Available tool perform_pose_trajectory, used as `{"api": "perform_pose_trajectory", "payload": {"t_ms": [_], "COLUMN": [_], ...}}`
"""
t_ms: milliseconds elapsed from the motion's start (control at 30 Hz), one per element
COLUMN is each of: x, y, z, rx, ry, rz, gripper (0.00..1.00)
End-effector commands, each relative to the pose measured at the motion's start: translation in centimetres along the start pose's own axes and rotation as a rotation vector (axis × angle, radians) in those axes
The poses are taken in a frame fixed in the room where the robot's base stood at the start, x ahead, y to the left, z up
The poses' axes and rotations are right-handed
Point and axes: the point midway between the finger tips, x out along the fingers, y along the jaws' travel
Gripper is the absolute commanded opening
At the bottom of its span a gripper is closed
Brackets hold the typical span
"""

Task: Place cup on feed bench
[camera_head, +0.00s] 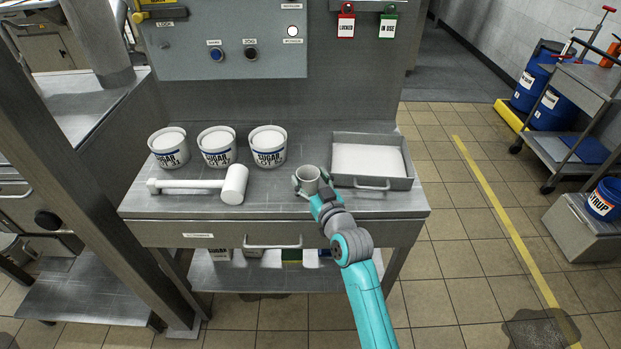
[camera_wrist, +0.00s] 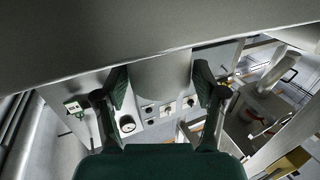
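A small grey cup (camera_head: 308,180) is upright near the front edge of the feed bench (camera_head: 270,208), just left of the shallow tray. My gripper (camera_head: 311,184) has a finger on each side of the cup. In the wrist view my gripper (camera_wrist: 161,85) has its dark green fingers close against both sides of the cup (camera_wrist: 162,80), and looks shut on it. The cup's base is close to the bench top; I cannot tell whether it touches.
Three white sugar tubs (camera_head: 218,147) stand at the back left of the bench. A white mallet (camera_head: 205,184) lies in front of them. A grey tray (camera_head: 372,183) with a white inside sits right of the cup. A control panel (camera_head: 225,40) rises behind.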

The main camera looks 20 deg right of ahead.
Motion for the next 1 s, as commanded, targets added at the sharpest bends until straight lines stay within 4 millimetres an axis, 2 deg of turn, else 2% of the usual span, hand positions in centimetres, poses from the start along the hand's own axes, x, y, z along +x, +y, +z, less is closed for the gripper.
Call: {"api": "perform_pose_trajectory", "payload": {"t_ms": [467, 567, 1000], "x": [-0.4, -1.7, -9.6], "y": [0.0, 0.1, 0.0], "z": [-0.3, -0.2, -0.2], "rx": [0.0, 0.0, 0.001], "ry": [0.0, 0.0, -0.001], "rz": [0.001, 0.001, 0.001], "gripper": [0.85, 0.85, 0.85]}}
